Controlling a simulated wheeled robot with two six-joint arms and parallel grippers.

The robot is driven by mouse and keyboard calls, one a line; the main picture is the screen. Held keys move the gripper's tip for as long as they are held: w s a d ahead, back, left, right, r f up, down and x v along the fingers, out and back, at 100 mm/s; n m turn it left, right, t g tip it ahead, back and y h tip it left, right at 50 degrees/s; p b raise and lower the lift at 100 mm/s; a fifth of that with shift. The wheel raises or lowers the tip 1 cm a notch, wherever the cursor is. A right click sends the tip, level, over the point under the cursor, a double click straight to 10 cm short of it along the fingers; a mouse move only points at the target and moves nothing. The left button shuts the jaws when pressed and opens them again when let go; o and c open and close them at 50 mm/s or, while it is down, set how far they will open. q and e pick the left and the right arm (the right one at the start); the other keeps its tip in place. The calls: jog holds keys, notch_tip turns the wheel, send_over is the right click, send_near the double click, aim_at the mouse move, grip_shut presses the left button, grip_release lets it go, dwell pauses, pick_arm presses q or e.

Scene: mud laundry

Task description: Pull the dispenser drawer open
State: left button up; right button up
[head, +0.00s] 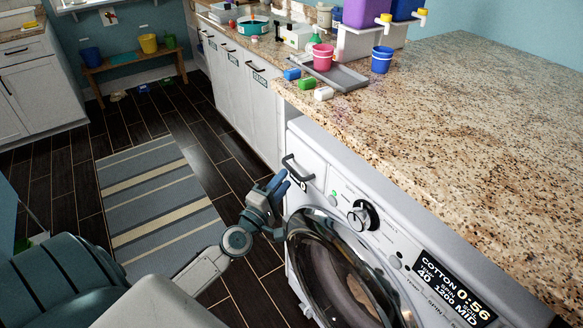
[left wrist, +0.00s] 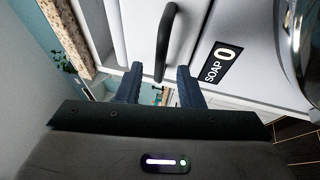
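The dispenser drawer (head: 312,187) is a white panel at the upper left of the washing machine's front, with a dark bar handle (head: 297,168). It looks shut in the head view. In the left wrist view the drawer front (left wrist: 235,62) bears a SOAP label, and the handle (left wrist: 167,42) stands between and just ahead of the fingertips. My right gripper is not in view.
The washing machine door (head: 345,275) and dial (head: 362,216) are right of my left gripper. A granite counter (head: 450,110) overhangs the machine, holding cups, dispensers and a tray (head: 345,77). The floor with a striped rug (head: 155,200) is clear on the left.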

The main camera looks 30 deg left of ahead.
aim_at(292, 169)
pick_arm(q)
jog(key=shift+w+r+p, duration=0.2)
jog(key=shift+w, duration=1.05)
jog(key=shift+w+r+p, duration=0.15)
jog(key=shift+w+r, duration=0.05)
jog(key=shift+w, duration=1.05)
grip_shut()
